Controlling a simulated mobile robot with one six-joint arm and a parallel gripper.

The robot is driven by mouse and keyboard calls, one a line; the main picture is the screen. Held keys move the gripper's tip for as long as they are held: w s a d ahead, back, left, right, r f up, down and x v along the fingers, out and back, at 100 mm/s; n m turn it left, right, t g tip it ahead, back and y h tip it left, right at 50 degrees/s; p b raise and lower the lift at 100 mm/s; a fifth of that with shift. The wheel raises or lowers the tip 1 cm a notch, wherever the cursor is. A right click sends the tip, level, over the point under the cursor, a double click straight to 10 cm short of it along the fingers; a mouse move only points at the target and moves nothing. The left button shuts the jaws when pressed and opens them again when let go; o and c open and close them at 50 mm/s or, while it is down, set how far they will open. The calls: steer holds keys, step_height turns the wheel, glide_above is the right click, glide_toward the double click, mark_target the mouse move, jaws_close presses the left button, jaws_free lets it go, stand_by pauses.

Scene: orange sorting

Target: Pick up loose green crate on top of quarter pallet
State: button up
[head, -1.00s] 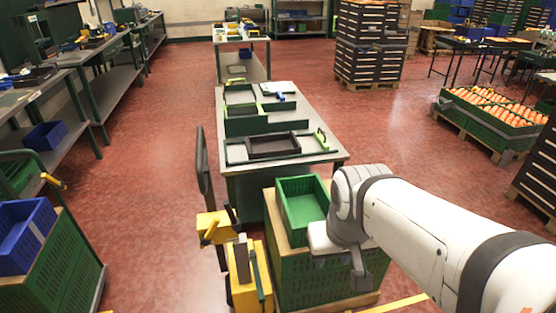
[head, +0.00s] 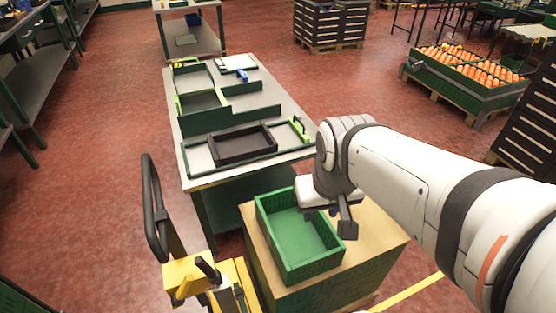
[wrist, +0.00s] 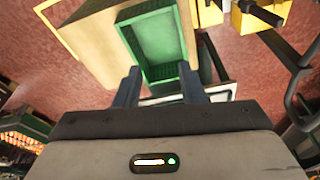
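The loose green crate (head: 297,238) is empty and sits upright on the wooden top (head: 381,236) of a green stack, the quarter pallet. My gripper (head: 327,213) is over the crate's right rim in the head view; I cannot tell its exact height above it. In the wrist view my gripper (wrist: 158,84) has two dark fingers well apart, with nothing held between them. The crate (wrist: 158,42) shows beyond and between the fingertips. My wrist hides part of the crate's right side in the head view.
A yellow pallet truck (head: 190,277) with a black handle stands left of the stack. A worktable (head: 228,178) with a black tray (head: 243,146) and green dividers stands behind it. Orange-filled crates (head: 470,75) stand at the far right.

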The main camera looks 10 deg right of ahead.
steer(key=shift+o, duration=0.4)
steer(key=shift+s+a, duration=0.1)
steer(key=shift+a, duration=0.05)
steer(key=n+b, duration=0.2)
steer(key=b, duration=1)
glide_toward(323, 214)
steer(key=s+a+r, duration=0.5)
steer(key=shift+g, duration=0.6)
steer(key=w+d+f+b, duration=0.1)
steer(key=w+f, duration=0.1)
steer(key=f, duration=0.2)
steer(key=w+d+f+b, duration=0.2)
steer(key=f, duration=0.3)
steer(key=w+d+f+b, duration=0.1)
steer(key=w+d+f, duration=0.1)
steer(key=f, duration=0.3)
steer(key=shift+w+f, duration=0.1)
steer(key=shift+w, duration=0.45)
steer(key=f, duration=0.2)
steer(key=w+f+b, duration=0.1)
steer(key=f, duration=0.2)
steer(key=shift+a+f, duration=0.1)
steer(key=shift+f, duration=0.1)
steer(key=shift+c, duration=0.6)
jaws_close()
steer(key=shift+r, duration=0.1)
